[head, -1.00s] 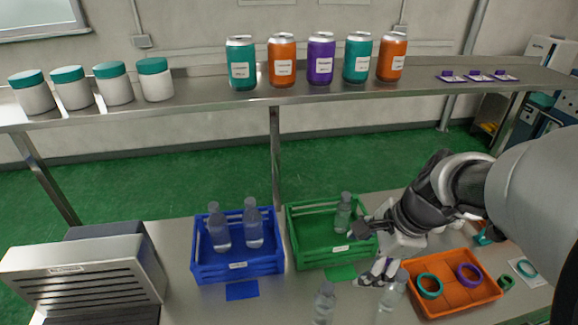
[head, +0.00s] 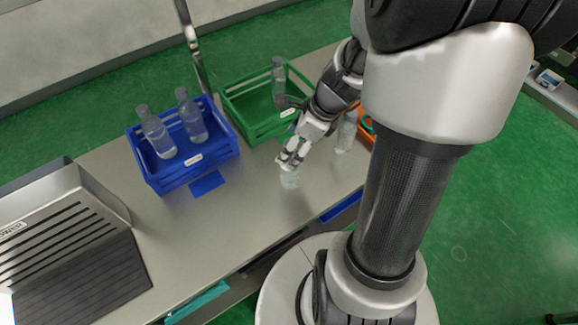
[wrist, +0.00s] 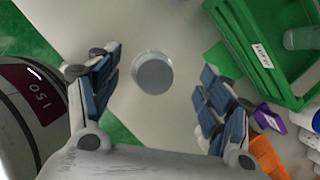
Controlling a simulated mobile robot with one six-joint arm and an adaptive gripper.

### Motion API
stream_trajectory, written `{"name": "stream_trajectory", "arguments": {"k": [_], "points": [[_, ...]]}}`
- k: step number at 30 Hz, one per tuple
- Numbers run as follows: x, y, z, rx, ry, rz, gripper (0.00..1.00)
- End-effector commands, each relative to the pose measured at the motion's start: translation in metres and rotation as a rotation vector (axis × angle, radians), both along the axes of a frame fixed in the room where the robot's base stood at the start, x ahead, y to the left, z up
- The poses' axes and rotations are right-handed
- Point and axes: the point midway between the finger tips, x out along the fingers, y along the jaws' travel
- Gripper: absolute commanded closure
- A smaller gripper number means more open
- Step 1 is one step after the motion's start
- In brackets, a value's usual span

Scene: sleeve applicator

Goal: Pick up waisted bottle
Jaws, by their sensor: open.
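A clear bottle (head: 290,179) stands on the bench in front of the green crate. In the wrist view I look down on its round grey top (wrist: 154,75), which lies between my spread fingers, with a gap on both sides. My gripper (head: 288,162) is open, pointing down at this bottle; its fingers partly hide the bottle's upper part in the head view, so its waist does not show. Another clear bottle (head: 346,131) stands to the right, partly behind my arm.
A blue crate (head: 167,181) holds two bottles. A green crate (head: 244,107) holds one bottle; its wall (wrist: 240,45) shows in the wrist view. An orange tray (head: 367,126) is mostly hidden by my arm. A grey machine (head: 60,225) stands left. The bench's front middle is clear.

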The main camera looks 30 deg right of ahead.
Motion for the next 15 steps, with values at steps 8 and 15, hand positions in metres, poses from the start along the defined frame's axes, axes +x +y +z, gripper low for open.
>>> {"name": "stream_trajectory", "arguments": {"k": [8,15], "points": [[0.005,0.010,-0.024,0.001,0.001,0.003,0.27],[0.013,0.019,-0.050,0.000,0.000,0.001,0.27]]}}
